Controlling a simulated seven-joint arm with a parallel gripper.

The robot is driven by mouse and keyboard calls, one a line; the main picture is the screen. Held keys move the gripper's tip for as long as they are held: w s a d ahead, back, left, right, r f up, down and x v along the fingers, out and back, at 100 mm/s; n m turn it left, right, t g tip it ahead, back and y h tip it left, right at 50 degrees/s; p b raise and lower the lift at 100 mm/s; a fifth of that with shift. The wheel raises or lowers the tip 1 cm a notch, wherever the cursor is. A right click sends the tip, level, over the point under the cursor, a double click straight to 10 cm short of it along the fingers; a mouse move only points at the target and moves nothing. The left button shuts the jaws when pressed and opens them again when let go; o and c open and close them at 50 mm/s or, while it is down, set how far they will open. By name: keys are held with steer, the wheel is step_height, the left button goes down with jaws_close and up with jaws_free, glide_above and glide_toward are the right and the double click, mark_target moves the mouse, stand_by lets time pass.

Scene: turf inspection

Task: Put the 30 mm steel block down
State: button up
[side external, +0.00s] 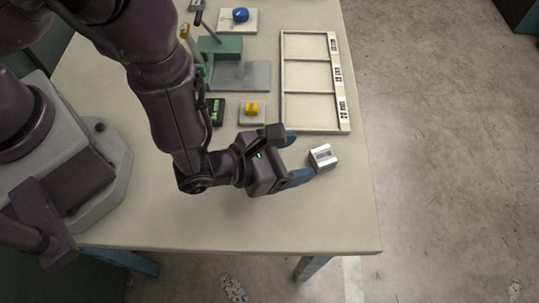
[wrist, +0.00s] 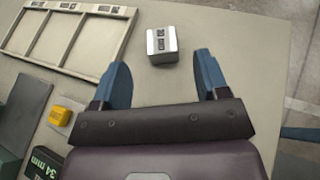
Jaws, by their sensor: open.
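The steel block (side external: 323,157) is a small silver cube with a dark marking on top. It rests on the bare table to the right of my gripper, below the tray's lower right corner. In the wrist view the block (wrist: 162,45) sits ahead of the fingertips and between their lines, apart from both. My gripper (side external: 301,158) is open and empty, its two blue fingers spread. The gripper also shows in the wrist view (wrist: 160,72). The marking on the block is too small to read surely.
A cream three-compartment tray (side external: 344,118) with labels stands empty behind the block. A yellow block (side external: 252,107) sits on a pale pad, near a dark display (wrist: 44,163) reading 34 mm. A green fixture (side external: 222,47) and a blue object (side external: 240,15) stand farther back. The front table is clear.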

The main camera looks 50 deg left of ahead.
steer(key=shift+v, duration=2.4)
steer(key=shift+w+a+r, duration=0.1)
steer(key=shift+w+r, duration=0.15)
steer(key=w+a+r+n+t+y, duration=0.1)
steer(key=w+a+r+n+y, duration=0.3)
steer(key=a+r+n+y, duration=0.25)
steer(key=w+a+r+n+y, duration=0.4)
steer(key=a+r+n+y, duration=0.15)
steer(key=a+r, duration=0.2)
steer(key=s+a+r+n+g+y, duration=0.2)
steer(key=s+a+r+n+g, duration=0.15)
steer(key=a+n, duration=0.3)
steer(key=s+a+r+n+g+y, duration=0.1)
steer(key=s+a+r+n+g, duration=0.2)
steer(key=a+n, duration=0.35)
steer(key=s+r+n+g+h, duration=0.1)
steer(key=s+r+n+h, duration=0.7)
steer(key=n, duration=0.7)
steer(key=shift+s+r+h, duration=0.15)
steer(key=shift+s+h, duration=0.45)
steer(key=shift+h, duration=0.4)
